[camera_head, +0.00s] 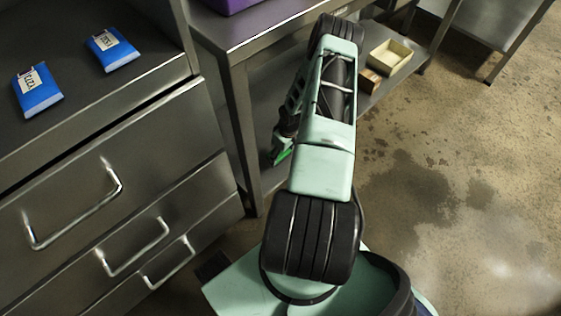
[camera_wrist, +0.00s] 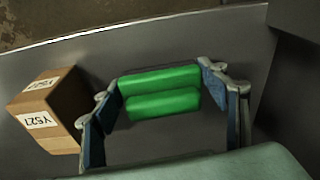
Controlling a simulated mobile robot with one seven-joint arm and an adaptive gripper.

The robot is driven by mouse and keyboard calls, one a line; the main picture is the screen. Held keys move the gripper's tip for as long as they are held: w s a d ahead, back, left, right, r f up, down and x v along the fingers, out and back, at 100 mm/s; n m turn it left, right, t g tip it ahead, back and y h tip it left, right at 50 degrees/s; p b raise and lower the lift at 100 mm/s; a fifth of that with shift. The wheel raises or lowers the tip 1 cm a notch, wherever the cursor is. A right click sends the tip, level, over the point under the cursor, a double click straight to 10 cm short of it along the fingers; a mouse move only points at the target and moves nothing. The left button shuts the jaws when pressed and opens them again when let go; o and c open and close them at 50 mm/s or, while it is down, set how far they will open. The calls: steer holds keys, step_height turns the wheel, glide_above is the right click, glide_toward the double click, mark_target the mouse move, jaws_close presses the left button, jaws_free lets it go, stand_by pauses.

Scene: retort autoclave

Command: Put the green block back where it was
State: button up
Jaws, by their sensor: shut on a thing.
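The green block (camera_wrist: 160,79) lies between the two fingers of my gripper (camera_wrist: 158,88) in the wrist view, with the fingers at its two ends. Two green bands show there, with a dark line between them. The gripper is shut on the block, over a grey metal surface; I cannot tell whether the block touches it. In the head view a small part of the green block (camera_head: 283,154) shows beside my gripper (camera_head: 284,145), low beside the steel table. My own arm hides most of the gripper there.
A brown box (camera_wrist: 48,108) labelled Y527 stands left of the gripper in the wrist view. The lower shelf (camera_head: 262,112) also bears an open beige box (camera_head: 391,56). A table leg (camera_head: 246,140) is close by. Two blue packs (camera_head: 37,90) lie on the drawer cabinet.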

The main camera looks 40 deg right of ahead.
mark_target(280, 158)
steer(key=shift+w+f, duration=0.4)
steer(key=shift+f, duration=0.1)
steer(key=shift+f+b, duration=0.7)
steer(key=shift+f, duration=0.75)
steer(key=shift+f, duration=0.15)
steer(key=o, duration=1.5)
steer(key=shift+o, duration=0.2)
